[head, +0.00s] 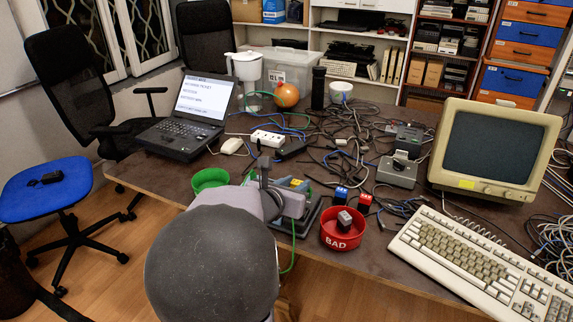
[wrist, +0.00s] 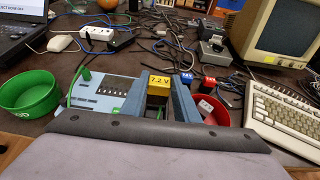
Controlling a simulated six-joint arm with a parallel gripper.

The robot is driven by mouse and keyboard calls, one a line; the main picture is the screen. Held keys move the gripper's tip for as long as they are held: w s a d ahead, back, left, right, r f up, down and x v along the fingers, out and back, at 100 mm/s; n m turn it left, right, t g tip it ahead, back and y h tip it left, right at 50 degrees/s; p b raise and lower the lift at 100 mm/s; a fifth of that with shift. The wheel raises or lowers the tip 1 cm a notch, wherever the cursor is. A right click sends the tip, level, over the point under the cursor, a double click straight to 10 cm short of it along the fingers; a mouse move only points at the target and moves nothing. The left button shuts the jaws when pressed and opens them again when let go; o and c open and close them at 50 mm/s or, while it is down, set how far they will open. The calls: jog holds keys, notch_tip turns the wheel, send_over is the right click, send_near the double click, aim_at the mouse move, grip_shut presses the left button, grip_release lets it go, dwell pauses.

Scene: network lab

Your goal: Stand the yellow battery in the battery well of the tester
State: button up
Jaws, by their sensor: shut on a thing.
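The yellow battery (wrist: 159,84), marked 7.2 V, is upright between the two blue-grey fingers of my gripper (wrist: 160,94) in the wrist view. The gripper is shut on it. The tester (wrist: 100,93), a blue-grey box with a dark row of slots, lies just left of the fingers. In the head view my gripper (head: 282,192) is over the tester (head: 305,218), and a little yellow (head: 296,183) shows beside it. My arm hides much of the tester. The battery well is hidden, and I cannot tell whether the battery's foot is in it.
A red BAD bowl (head: 344,240) holding a grey battery is close on the right, with a blue battery (head: 340,196) and a red battery (head: 364,203) behind it. A green bowl (head: 210,180) is left. Cables clutter the table behind; a keyboard (head: 480,265) lies right.

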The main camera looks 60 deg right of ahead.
jog(key=shift+s+d+r, duration=0.15)
jog(key=shift+r, duration=0.2)
jog(key=shift+f, duration=0.15)
jog(key=shift+f+b, duration=1.75)
jog(key=shift+f, duration=0.35)
jog(key=shift+f+b, duration=1.1)
jog(key=shift+b, duration=0.3)
jog(key=o, duration=1.2)
